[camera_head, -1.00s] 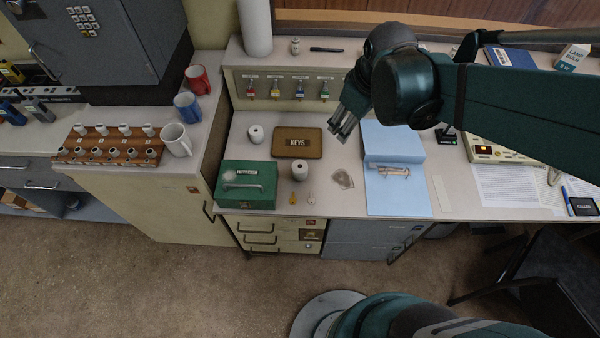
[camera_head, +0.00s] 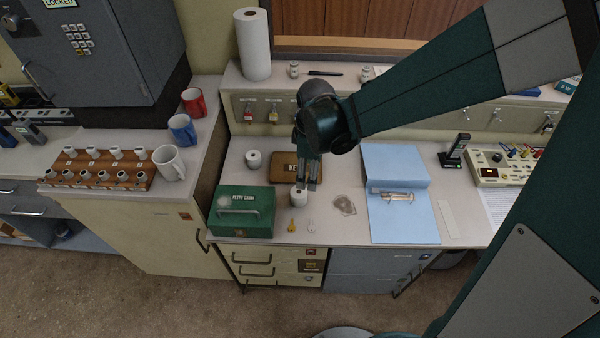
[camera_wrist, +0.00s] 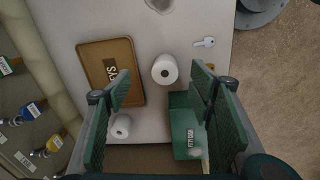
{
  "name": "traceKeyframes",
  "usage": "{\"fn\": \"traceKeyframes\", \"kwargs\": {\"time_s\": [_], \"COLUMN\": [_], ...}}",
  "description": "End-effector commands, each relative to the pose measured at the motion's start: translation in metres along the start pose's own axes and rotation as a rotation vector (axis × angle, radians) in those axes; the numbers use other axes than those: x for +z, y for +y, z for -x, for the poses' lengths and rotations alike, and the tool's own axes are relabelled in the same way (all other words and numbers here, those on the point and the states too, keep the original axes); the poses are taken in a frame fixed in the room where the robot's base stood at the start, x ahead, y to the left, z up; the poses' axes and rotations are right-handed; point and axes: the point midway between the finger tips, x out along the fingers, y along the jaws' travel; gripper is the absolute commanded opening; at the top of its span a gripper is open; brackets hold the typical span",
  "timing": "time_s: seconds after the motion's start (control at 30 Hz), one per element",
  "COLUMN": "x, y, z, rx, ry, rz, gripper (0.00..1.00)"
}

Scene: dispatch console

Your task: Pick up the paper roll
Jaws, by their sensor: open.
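A small white paper roll (camera_head: 299,198) stands upright on the desk, in front of the brown KEYS tray (camera_head: 283,167) and right of the green petty cash box (camera_head: 241,212). My gripper (camera_head: 307,184) points down just above and behind this roll, its fingers partly overlapping it in the head view. In the wrist view the roll (camera_wrist: 164,72) shows between and beyond the open fingertips (camera_wrist: 160,85), with nothing held. A second similar small roll (camera_head: 253,159) stands behind the cash box; it also shows in the wrist view (camera_wrist: 121,126).
A tall paper towel roll (camera_head: 252,45) stands on the back shelf. A yellow tag (camera_head: 292,225), a key (camera_head: 311,227) and a clear bag (camera_head: 344,205) lie near the front edge. A blue binder (camera_head: 400,205) lies to the right. Mugs (camera_head: 168,162) stand on the left counter.

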Motion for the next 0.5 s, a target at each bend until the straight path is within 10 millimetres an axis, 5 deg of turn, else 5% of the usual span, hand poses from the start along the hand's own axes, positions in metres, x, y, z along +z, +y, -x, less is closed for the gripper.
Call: {"fn": "traceKeyframes", "kwargs": {"time_s": [0.2, 0.5], "x": [-0.019, -0.028], "y": [-0.004, -0.007], "z": [-0.044, -0.064], "rx": [-0.041, -0.064], "ry": [-0.019, -0.029], "rz": [0.114, 0.176], "gripper": [0.53, 0.53]}}
